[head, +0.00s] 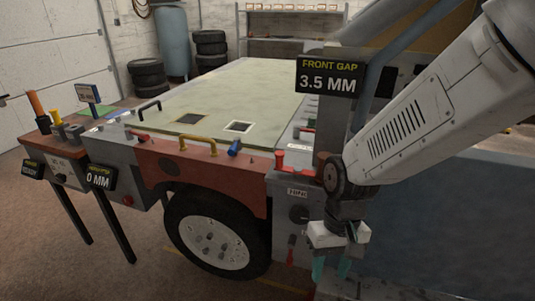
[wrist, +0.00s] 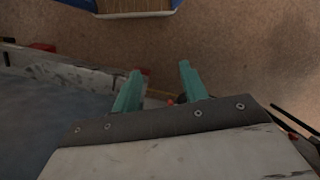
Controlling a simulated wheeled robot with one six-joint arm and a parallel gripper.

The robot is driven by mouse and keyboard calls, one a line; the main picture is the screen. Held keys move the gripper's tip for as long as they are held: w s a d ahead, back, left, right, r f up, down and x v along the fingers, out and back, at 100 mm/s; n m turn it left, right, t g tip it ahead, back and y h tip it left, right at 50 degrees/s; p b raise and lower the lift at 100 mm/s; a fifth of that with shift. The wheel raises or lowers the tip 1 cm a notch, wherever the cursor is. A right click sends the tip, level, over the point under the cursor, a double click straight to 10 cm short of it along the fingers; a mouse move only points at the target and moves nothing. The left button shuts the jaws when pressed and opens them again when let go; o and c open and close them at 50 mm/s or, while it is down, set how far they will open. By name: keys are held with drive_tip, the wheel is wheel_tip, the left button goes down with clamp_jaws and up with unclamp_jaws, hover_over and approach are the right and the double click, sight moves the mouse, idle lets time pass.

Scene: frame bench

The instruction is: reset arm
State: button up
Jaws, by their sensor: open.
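My gripper (head: 331,268) hangs at the lower right of the head view, pointing down beside the right end of the bench. Its two teal fingers stand apart with nothing between them. In the wrist view the gripper (wrist: 160,88) is also open and empty, with brown floor beyond the fingertips. My white arm reaches in from the upper right of the head view.
The bench has a pale green top (head: 190,95) and a yellow handle (head: 198,141). A wheel (head: 213,240) stands under its front. A sign (head: 329,77) reads "FRONT GAP 3.5 MM". A blue-grey panel (head: 440,235) lies right of my gripper. Floor at lower left is open.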

drive_tip(key=s+d+r+m+t, duration=0.1)
drive_tip(key=s+d+r+t, duration=0.1)
drive_tip(key=s+d+r, duration=0.2)
drive_tip(key=s+d+r+m+t, duration=0.1)
drive_tip(key=s+d+r, duration=0.4)
drive_tip(key=d+r, duration=0.4)
wheel_tip(320, 180, up, 5)
drive_tip(key=shift+d+f+t+h, duration=0.1)
drive_tip(key=shift+d+t+h, duration=0.25)
drive_tip(key=shift+t+h, duration=0.05)
